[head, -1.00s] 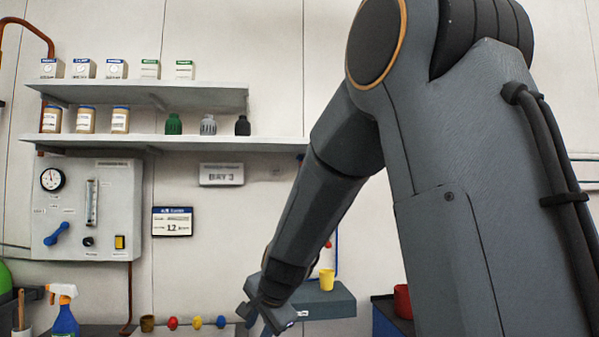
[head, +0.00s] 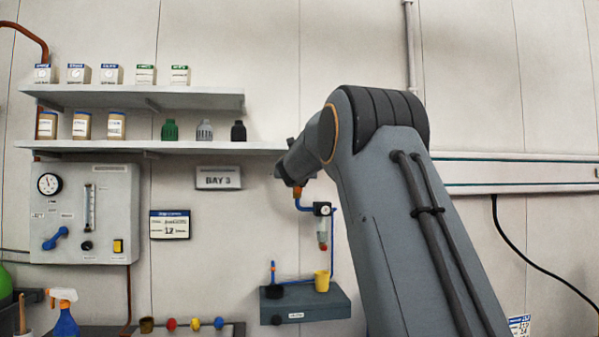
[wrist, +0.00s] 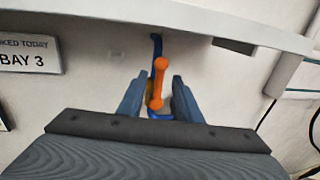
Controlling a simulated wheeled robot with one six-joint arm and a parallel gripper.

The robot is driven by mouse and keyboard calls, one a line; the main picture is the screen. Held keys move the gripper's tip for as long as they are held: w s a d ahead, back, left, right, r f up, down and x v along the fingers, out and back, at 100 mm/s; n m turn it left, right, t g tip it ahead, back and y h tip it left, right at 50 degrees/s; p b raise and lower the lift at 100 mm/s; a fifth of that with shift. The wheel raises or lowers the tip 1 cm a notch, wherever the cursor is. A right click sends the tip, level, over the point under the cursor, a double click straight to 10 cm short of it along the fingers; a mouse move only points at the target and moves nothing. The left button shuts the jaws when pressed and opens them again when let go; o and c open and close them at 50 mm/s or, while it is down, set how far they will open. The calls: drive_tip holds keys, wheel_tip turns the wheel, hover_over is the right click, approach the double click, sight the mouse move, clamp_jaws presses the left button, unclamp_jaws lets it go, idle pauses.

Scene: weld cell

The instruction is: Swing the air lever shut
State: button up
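The air lever (wrist: 159,84) is an orange bar with rounded ends, in the middle of the wrist view, pointing nearly up and down the picture. Blue pipe (wrist: 157,45) shows beyond and below it. In the head view a bit of the orange lever (head: 297,192) shows above the blue air pipe (head: 301,207), mostly hidden by my arm's end. My gripper (wrist: 158,88) is open, one finger on each side of the lever, with gaps on both sides. In the head view my gripper (head: 282,172) is by the shelf's right end, and its fingers are hard to make out.
The lower shelf (head: 180,147) ends close to my gripper; its edge (wrist: 215,28) crosses the top of the wrist view. A gauge and filter unit (head: 322,210) hangs below right. A grey box (head: 325,303) holds a yellow cup (head: 322,281). A wall panel (head: 105,200) has a blue handle.

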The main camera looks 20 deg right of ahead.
drive_tip(key=shift+p+x, duration=1.65)
drive_tip(key=shift+x, duration=1.1)
drive_tip(key=shift+c, duration=0.5)
clamp_jaws()
drive_tip(key=shift+d, duration=0.1)
